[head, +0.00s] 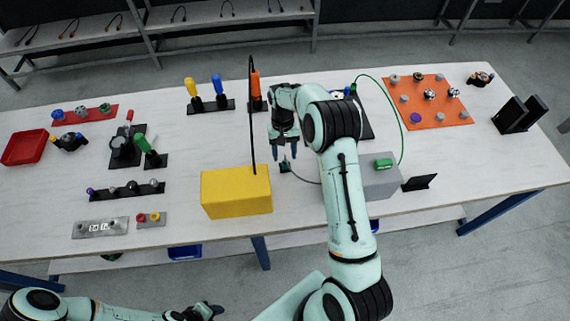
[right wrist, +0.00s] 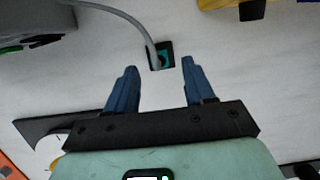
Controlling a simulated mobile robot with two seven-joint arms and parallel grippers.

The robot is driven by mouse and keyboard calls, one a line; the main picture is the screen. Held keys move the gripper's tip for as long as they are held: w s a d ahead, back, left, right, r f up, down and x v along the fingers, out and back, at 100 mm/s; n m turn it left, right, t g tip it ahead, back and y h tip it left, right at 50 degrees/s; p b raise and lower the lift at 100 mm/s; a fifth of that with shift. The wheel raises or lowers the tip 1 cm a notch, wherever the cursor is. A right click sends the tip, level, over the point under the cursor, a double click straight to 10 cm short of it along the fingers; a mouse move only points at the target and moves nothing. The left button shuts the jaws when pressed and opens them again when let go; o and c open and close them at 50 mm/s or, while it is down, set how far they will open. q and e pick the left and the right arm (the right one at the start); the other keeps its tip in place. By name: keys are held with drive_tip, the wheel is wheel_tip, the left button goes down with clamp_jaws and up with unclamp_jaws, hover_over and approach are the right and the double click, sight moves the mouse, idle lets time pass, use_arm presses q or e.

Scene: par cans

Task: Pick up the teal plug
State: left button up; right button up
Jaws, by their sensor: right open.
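The teal plug (right wrist: 164,60) shows small in the right wrist view, on a small black base with a grey cable running up from it. In the head view the plug (head: 286,166) is a dark teal spot on the table, right of the yellow box. My right gripper (head: 284,152) is open and empty above the table, close to the plug. In the right wrist view its blue fingers (right wrist: 160,64) stand apart, with the plug between and just beyond their tips. My left gripper (head: 210,309) is low at the bottom edge, away from the table; its jaws are unclear.
A yellow box (head: 236,191) stands left of the plug. A grey box (head: 378,185) with a green piece on top stands to the right, with a green cable (head: 397,115) arching above it. A thin black pole (head: 252,120) rises behind the yellow box. Tool racks line the back.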

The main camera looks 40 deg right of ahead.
sight(285, 161)
drive_tip(key=x, duration=0.3)
drive_tip(key=shift+f, duration=0.35)
clamp_jaws()
